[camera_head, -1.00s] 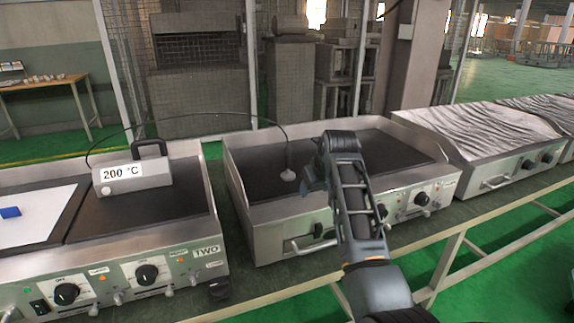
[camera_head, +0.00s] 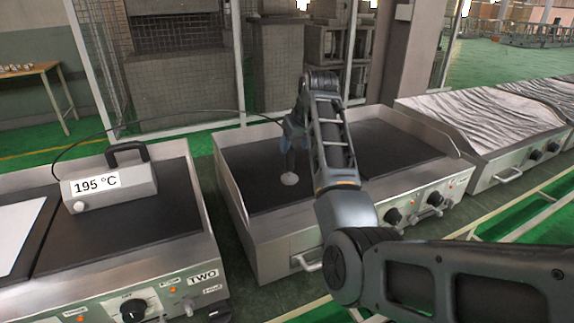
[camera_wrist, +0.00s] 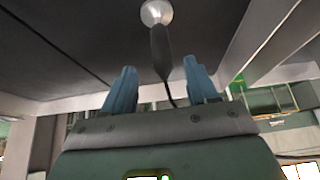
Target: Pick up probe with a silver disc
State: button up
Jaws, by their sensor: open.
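The probe has a dark handle (camera_wrist: 160,50) and a silver disc (camera_wrist: 157,12). In the head view the disc (camera_head: 289,179) is low over or on the dark left plate of the middle griddle (camera_head: 262,222), and the handle stands upright above it. My gripper (camera_wrist: 160,80) is open, with its two blue fingers on either side of the handle's cable end. In the head view my gripper (camera_head: 292,130) is at the top of the probe, and my arm hides part of the griddle. I cannot tell whether a finger touches the handle.
A thermometer box (camera_head: 110,187) reading 195 °C stands on the left griddle (camera_head: 150,265), with a thin black cable (camera_head: 180,113) arching from it towards the probe. A griddle with a wrinkled silvery top (camera_head: 480,118) stands at the right. The middle griddle has raised metal side walls.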

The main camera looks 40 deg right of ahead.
aim_at(292, 150)
jog(key=x, duration=0.6)
jog(key=shift+w+f, duration=0.2)
jog(key=shift+f, duration=0.05)
grip_shut()
dwell(0.3)
